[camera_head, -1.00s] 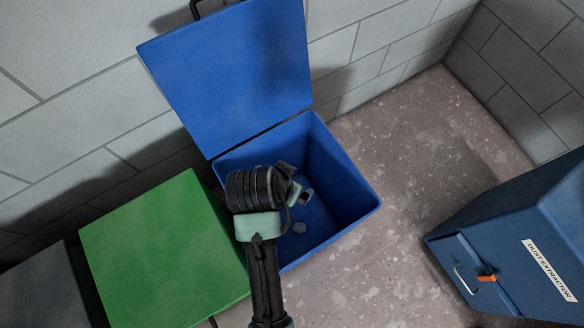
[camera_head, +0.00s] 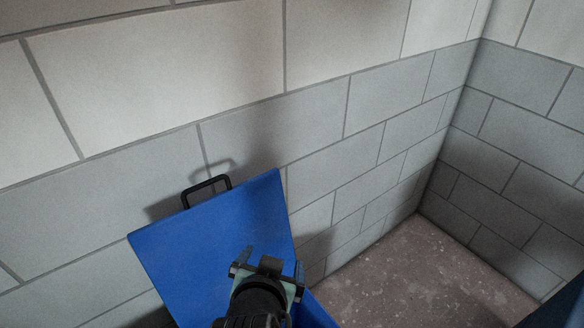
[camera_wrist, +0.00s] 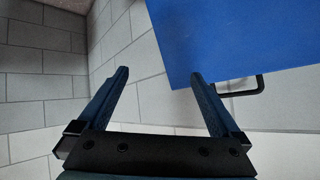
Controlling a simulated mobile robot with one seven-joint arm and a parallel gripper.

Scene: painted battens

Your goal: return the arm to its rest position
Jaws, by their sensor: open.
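My gripper (camera_head: 272,262) is at the bottom middle of the head view, in front of the raised blue lid. It is open, with nothing between its two fingers. In the wrist view my gripper (camera_wrist: 160,85) also shows open, its fingers apart, with the block wall behind the gap and the blue lid (camera_wrist: 240,35) at the upper right. I cannot tell how close the right finger is to the lid.
The open lid (camera_head: 205,240) of a blue bin leans near the block wall (camera_head: 290,115), its black handle (camera_head: 206,184) at the top. Part of the blue bin (camera_head: 318,312) shows at the bottom. Speckled floor (camera_head: 410,270) is clear to the right. A dark blue edge (camera_head: 566,305) shows at the bottom right.

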